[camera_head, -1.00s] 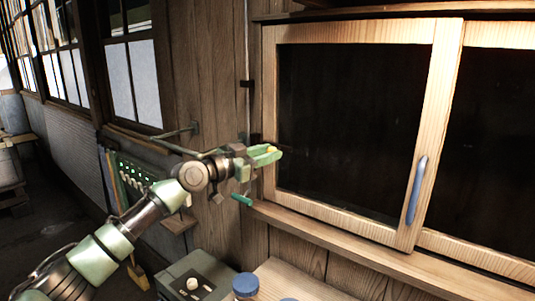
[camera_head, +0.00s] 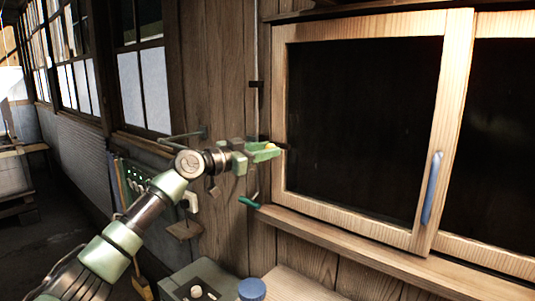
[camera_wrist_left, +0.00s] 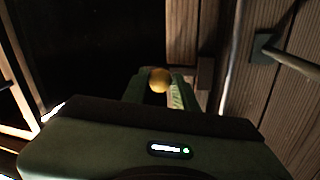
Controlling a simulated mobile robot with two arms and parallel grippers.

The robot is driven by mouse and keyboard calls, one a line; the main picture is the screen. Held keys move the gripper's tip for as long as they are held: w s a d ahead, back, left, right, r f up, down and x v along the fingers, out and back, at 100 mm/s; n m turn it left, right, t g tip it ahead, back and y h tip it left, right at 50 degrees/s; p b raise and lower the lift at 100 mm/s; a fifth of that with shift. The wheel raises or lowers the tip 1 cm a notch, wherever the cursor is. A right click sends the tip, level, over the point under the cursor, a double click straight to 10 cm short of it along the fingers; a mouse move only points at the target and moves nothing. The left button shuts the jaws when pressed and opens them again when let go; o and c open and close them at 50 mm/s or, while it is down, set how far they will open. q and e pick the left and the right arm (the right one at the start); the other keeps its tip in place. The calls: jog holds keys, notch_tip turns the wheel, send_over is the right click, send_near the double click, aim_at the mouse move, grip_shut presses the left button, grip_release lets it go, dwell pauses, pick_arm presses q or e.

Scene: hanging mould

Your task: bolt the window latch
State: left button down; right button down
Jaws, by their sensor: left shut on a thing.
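The window (camera_head: 300,191) has a pale wooden sliding frame with dark panes and a blue upright handle (camera_head: 432,187). My left gripper (camera_head: 266,151) is at the left edge of this frame, at about mid-height. It is shut on a small yellow knob (camera_head: 270,147), apparently the latch's knob. In the left wrist view the yellow knob (camera_wrist_left: 160,80) sits between the fingertips. The fingers hide most of the latch, so I cannot tell how far its bolt reaches. My right gripper is not in view.
A green-handled crank (camera_head: 250,202) sticks out below the gripper. A thin vertical rod (camera_head: 257,60) runs up the plank wall. A metal bracket arm (camera_head: 185,136) stands out behind my wrist. A box with a white knob (camera_head: 196,291) and a blue-lidded jar (camera_head: 252,289) are below.

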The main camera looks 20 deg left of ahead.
pick_arm(q)
jog(key=c, duration=1.3)
grip_release()
jog(key=shift+a+r, duration=0.1)
jog(key=shift+a, duration=0.1)
jog(key=shift+o, duration=1)
jog(key=shift+w, duration=0.1)
jog(key=b+v, duration=0.3)
jog(key=v, duration=0.4)
jog(key=shift+s+a, duration=0.25)
jog(key=shift+s, duration=0.05)
jog(key=shift+f, duration=0.2)
